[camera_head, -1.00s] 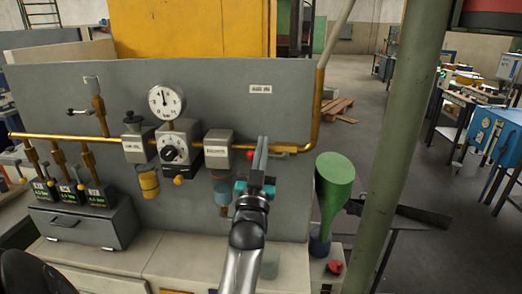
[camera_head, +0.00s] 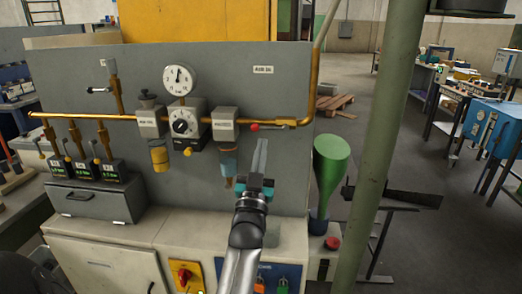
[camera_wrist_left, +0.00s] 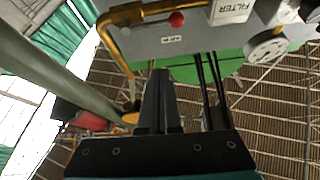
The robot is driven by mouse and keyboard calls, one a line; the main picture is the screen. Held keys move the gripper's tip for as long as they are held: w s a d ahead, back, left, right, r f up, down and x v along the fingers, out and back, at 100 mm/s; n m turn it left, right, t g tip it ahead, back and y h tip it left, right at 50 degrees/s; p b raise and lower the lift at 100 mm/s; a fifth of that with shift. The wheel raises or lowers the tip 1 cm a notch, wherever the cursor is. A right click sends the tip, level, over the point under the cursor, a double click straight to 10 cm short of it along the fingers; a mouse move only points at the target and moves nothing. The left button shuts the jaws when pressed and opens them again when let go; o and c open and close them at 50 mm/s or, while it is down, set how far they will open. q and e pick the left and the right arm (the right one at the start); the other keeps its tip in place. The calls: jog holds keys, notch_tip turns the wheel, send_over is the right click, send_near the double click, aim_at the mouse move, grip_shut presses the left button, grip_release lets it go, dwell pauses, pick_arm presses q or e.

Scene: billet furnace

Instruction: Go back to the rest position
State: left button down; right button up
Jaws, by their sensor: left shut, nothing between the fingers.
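My left gripper (camera_head: 259,158) points up in front of the grey panel (camera_head: 225,75), below the brass pipe and left of the green funnel. Its two fingers are together with nothing between them. It also shows in the left wrist view (camera_wrist_left: 160,85), fingers side by side. My left arm reaches up from the bottom of the head view. In the head view the gripper overlaps the panel; I cannot tell the gap between them. My right gripper is not in view.
The brass pipe (camera_head: 290,122) with a red-handled valve (camera_head: 255,127) runs close above the gripper. The green funnel (camera_head: 331,165) and a green post (camera_head: 382,130) stand to the right. A gauge (camera_head: 180,79) is on the panel. A cabinet (camera_head: 105,265) stands below.

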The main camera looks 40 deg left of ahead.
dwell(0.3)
pick_arm(q)
jog(key=w+d+f+m+g+h, duration=0.1)
jog(key=d+f+m+g+h, duration=0.2)
jog(key=f, duration=0.8)
jog(key=w+d+f+h, duration=0.2)
jog(key=d+f+h, duration=0.2)
jog(key=f, duration=0.6)
jog(key=s+d+f+m+g+h, duration=0.1)
jog(key=s+d+f+g+h, duration=0.25)
jog(key=f, duration=0.75)
jog(key=s+d+f+m+g, duration=0.15)
jog(key=s+d+f, duration=0.4)
jog(key=f, duration=0.55)
jog(key=s+d+f+g+h, duration=0.15)
jog(key=s+f+g, duration=0.25)
jog(key=s+f, duration=0.5)
jog(key=s+d+f+g, duration=0.25)
jog(key=s+f, duration=0.35)
jog(key=s, duration=0.6)
jog(key=s+f+m+g, duration=0.1)
jog(key=s+f+g, duration=0.1)
jog(key=s, duration=0.7)
jog(key=s+f+g, duration=0.3)
jog(key=s, duration=0.6)
jog(key=shift+s+f+m, duration=0.2)
jog(key=shift+m, duration=0.15)
